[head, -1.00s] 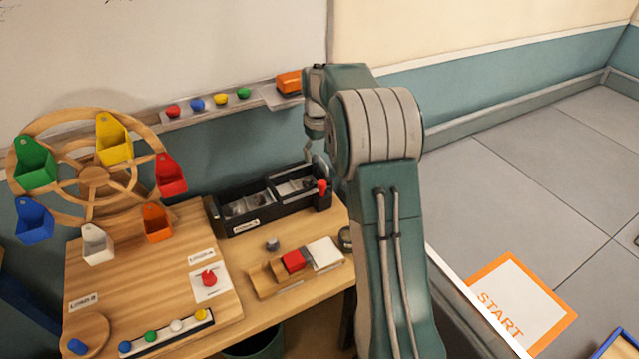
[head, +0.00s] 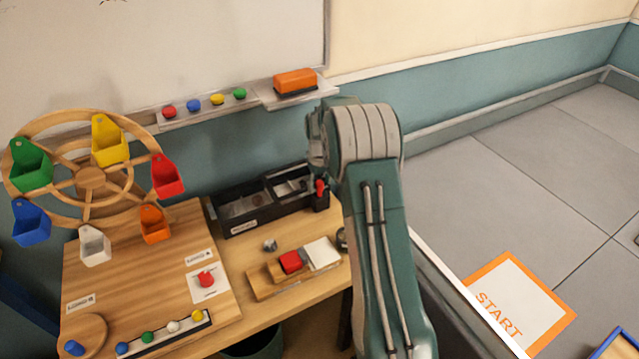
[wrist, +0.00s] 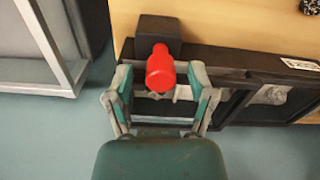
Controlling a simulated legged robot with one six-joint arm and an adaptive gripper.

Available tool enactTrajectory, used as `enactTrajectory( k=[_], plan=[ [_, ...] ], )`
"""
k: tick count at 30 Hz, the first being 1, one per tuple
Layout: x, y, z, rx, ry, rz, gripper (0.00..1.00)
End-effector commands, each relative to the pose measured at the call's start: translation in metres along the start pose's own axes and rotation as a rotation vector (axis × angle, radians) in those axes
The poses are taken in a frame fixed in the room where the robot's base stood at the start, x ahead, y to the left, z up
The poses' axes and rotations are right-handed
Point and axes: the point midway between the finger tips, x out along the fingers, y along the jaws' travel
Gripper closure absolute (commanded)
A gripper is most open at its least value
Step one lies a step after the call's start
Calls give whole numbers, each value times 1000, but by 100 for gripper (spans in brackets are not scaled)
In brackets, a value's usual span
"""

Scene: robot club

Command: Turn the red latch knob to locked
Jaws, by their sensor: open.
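A red knob (head: 206,279) sits on a white card on the wooden board below the wheel; it has the look of a turning latch knob, but the card's markings are too small to read. My gripper (wrist: 160,78) is open in the wrist view. A different red part, a rounded upright handle (wrist: 160,68) at the end of the black organizer, shows between its fingers, with gaps at both sides; the depth between them is unclear. The same handle shows in the head view (head: 320,187) beside my arm. My gripper's fingers are hidden there behind my arm.
The black organizer (head: 236,227) stands at the back of the wooden table. A wheel with coloured buckets (head: 91,177) stands at left. A wooden holder (head: 262,286) with a red block lies between the organizer and the front edge. A whiteboard tray (head: 190,119) runs along the wall.

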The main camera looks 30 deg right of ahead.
Motion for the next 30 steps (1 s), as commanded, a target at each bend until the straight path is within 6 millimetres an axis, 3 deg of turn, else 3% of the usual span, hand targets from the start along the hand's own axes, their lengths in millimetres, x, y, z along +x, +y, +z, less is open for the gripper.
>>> enactTrajectory(
  k=[6,11,23,30],
  plan=[
    [0,0,0,0,0,0,29],
    [0,0,0,0,-1,0,100],
    [3,-1,1,24,-6,-3,100],
    [5,-1,1,136,-8,-4,100]
  ],
)
